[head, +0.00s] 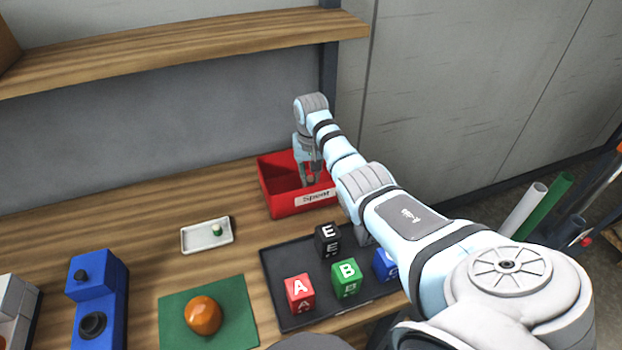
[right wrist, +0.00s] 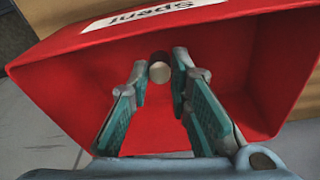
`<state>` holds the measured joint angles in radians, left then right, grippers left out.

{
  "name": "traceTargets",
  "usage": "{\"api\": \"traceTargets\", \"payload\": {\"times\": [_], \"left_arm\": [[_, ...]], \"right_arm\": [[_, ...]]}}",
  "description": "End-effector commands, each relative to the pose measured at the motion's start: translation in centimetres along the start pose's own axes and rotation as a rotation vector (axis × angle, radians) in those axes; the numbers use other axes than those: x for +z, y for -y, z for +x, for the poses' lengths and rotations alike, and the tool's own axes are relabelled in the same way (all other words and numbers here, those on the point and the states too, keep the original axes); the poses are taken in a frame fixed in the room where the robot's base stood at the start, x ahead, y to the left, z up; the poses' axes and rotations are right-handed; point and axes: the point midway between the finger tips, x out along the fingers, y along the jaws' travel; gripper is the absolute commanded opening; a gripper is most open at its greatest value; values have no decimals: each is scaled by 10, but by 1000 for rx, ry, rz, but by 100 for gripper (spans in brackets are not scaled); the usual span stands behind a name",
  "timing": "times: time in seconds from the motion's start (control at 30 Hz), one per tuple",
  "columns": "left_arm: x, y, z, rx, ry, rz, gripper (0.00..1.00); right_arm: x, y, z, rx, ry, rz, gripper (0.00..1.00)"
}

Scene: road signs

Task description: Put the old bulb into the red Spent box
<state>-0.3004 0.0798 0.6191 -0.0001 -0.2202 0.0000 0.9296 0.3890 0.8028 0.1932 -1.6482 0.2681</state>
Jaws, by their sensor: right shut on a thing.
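The red Spent box (head: 282,206) stands open on the wooden bench near the wall, its white "Spent" label facing front. My right gripper (head: 309,181) reaches down into it from above. In the right wrist view the box's red walls (right wrist: 75,85) surround the fingers. My right gripper is shut on a small cylinder, seemingly the old bulb (right wrist: 160,68), with a pale round end and a dark reddish side. It is held between the fingertips inside the box; I cannot tell whether it touches the floor. My left gripper is not in view.
A white tray (head: 190,238) holds a small green and white piece (head: 216,230). A dark tray (head: 281,275) holds several lettered cubes. An orange lump (head: 203,315) sits on a green mat (head: 240,310). A blue block device (head: 98,290) stands left. A wooden shelf (head: 180,50) hangs above.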

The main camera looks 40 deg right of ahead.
Motion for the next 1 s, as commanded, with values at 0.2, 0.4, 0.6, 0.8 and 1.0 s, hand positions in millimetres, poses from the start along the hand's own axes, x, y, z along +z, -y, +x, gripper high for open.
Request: {"api": "traceTargets", "payload": {"times": [0.2,0.4,0.6,0.8,1.0], "left_arm": [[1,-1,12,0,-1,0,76],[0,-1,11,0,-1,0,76],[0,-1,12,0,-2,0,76],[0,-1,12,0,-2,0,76],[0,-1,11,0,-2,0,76]], "right_arm": [[6,0,41,1,3,0,4],[5,1,41,0,1,-1,4],[6,1,44,0,1,-2,25],[6,1,43,0,1,-2,38],[6,1,42,0,1,-2,38]]}}
